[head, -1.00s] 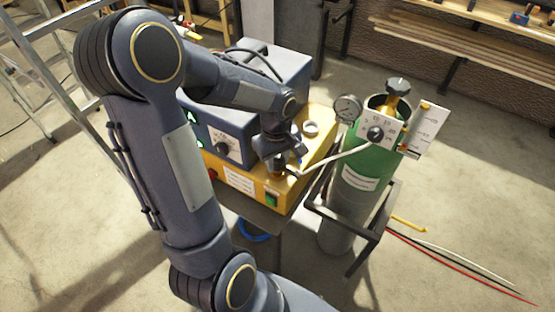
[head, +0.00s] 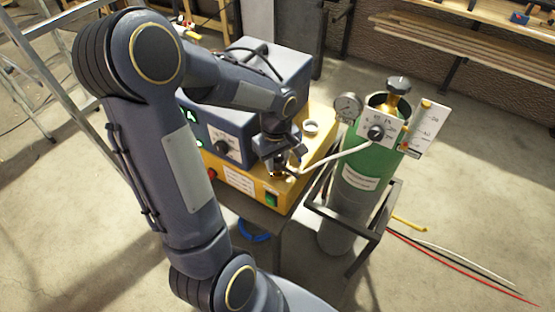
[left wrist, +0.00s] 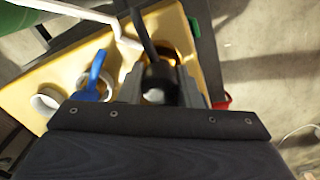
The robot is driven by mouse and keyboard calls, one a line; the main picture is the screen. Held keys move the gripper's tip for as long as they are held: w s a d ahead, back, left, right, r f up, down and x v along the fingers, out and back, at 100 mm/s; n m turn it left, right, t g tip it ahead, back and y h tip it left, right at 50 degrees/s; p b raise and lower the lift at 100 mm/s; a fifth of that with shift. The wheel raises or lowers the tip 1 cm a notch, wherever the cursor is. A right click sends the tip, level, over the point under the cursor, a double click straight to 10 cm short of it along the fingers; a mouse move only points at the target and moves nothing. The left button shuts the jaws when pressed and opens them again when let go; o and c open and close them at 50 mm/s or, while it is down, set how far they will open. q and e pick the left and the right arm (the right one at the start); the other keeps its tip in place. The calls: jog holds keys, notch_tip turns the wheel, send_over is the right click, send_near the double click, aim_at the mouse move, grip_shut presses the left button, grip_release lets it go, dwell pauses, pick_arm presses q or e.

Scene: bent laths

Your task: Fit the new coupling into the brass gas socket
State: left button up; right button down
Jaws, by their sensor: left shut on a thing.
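My left gripper (head: 283,157) is low over the front right of the yellow cart top. It also shows in the left wrist view (left wrist: 160,88), with its two fingers shut on a dark, round piece, apparently the coupling (left wrist: 158,80). Brass, apparently the gas socket (left wrist: 176,50), shows just beyond this piece. In the head view a little brass (head: 277,171) shows under the gripper. Whether the coupling is in the socket or only in front of it, I cannot tell. My right gripper is not in view.
A white hose (head: 335,158) runs from the green gas cylinder (head: 365,168) to beside the gripper. A blue-grey machine (head: 265,72) stands behind. A pale ring (head: 311,128) and a blue piece (left wrist: 96,72) are close by on the yellow top (head: 322,115).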

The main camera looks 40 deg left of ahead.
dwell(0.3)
pick_arm(q)
jog(key=o, duration=1.1)
notch_tip(320, 180, up, 8)
jog(key=shift+f, duration=0.1)
jog(key=s+d+r+m+t+h, duration=0.3)
jog(key=s+d+m+t, duration=0.2)
jog(key=s+d+m, duration=0.6)
jog(key=s+m, duration=0.1)
jog(key=s, duration=0.2)
jog(key=shift+r+h, duration=0.4)
